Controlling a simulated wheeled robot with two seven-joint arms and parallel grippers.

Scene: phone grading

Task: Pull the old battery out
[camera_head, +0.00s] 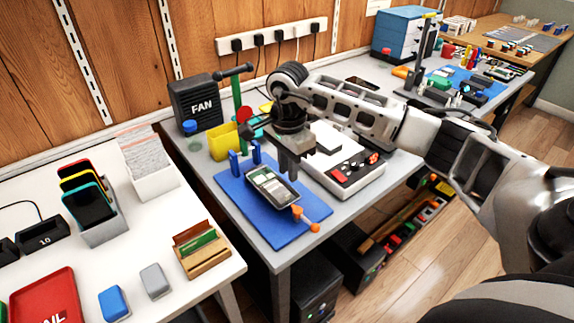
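An opened phone (266,183) lies on the blue mat (244,209), its inside facing up. A lighter block shows in its middle; at this size I cannot tell for sure which part is the old battery. My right gripper (291,172) points down just above the phone's upper right edge and hides part of it. Its fingertips are dark and small, so I cannot tell whether they are open or shut, or whether they touch anything. My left gripper is out of view.
An orange tool (305,216) lies off the phone's lower right end. Blue upright pieces (234,164) stand behind the phone. A white device with buttons (348,176) is close on the right. A yellow bin (223,141) and a fan box (196,100) stand behind. The mat's front left is clear.

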